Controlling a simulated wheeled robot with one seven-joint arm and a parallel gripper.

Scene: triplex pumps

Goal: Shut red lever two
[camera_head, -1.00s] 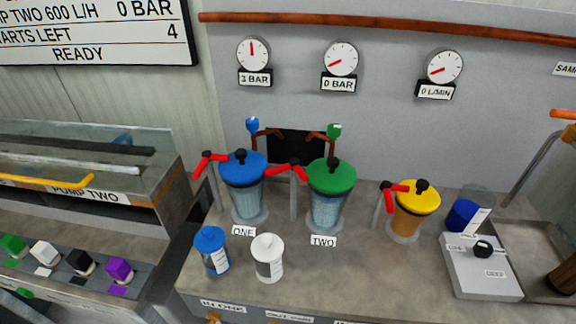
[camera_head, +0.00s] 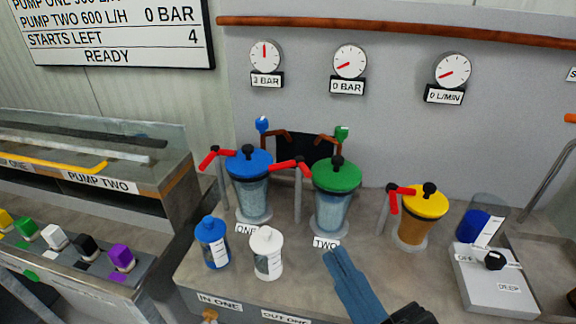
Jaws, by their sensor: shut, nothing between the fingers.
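Red lever two (camera_head: 285,164) sits on top of a grey post, just left of the green-lidded vessel (camera_head: 335,195) that stands behind the label TWO (camera_head: 326,243). Its long red arm points left from a black hub toward the blue-lidded vessel (camera_head: 250,185). A short red piece shows right of the hub, against the green vessel. My gripper (camera_head: 337,254) has blue fingers, held together and empty. It reaches in from the bottom right, in front of the TWO label, below and to the right of lever two. It appears apart from the lever.
Another red lever (camera_head: 209,157) stands left of the blue-lidded vessel, and one (camera_head: 393,203) beside the yellow-lidded vessel (camera_head: 421,216). A small blue canister (camera_head: 212,244) and a white canister (camera_head: 266,254) stand in front. A grey box with a black knob (camera_head: 494,282) is at right.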

